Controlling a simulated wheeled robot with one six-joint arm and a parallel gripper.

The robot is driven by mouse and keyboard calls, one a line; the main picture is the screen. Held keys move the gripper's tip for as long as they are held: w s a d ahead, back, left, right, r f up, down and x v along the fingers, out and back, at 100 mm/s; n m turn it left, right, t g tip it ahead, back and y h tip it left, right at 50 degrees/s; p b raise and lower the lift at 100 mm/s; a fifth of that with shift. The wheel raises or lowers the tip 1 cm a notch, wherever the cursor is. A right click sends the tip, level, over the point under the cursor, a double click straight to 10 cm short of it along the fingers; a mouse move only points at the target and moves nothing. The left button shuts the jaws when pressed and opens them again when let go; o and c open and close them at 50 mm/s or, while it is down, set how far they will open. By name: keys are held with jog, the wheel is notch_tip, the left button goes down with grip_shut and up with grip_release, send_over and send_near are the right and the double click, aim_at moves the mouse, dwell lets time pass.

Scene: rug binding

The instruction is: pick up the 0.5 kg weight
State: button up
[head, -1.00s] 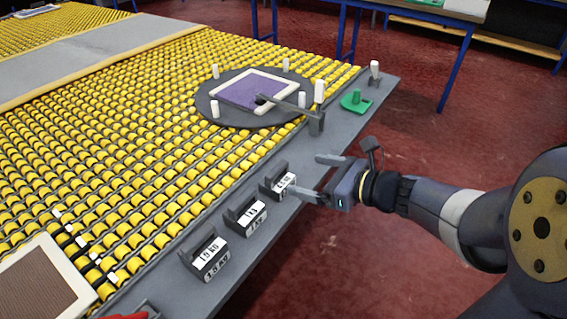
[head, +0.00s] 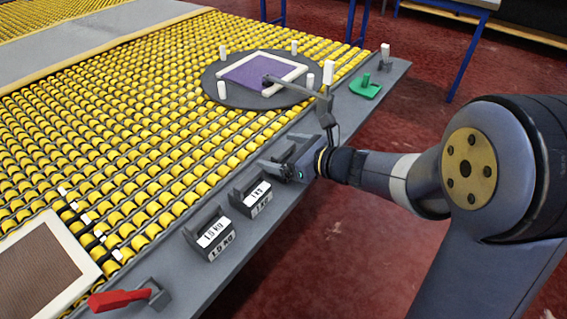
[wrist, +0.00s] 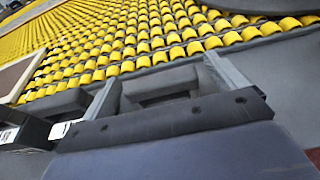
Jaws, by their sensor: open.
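The 0.5 kg weight (wrist: 158,87) is a dark grey block with a raised handle. In the wrist view it lies between the two fingers of my gripper (wrist: 163,82), with a finger on each side. In the head view my gripper (head: 283,153) is at the table's edge strip and hides most of this weight, including its label. The jaws are open. I cannot tell whether a finger touches the weight.
The 1 kg weight (head: 250,198) stands close beside, and the 1.5 kg weight (head: 209,236) is further along the grey edge strip. A red-handled lever (head: 122,299) is at the near end. A turntable (head: 228,92) and a green piece (head: 366,87) lie beyond.

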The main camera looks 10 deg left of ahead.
jog(key=shift+c, duration=0.3)
jog(key=c, duration=1.4)
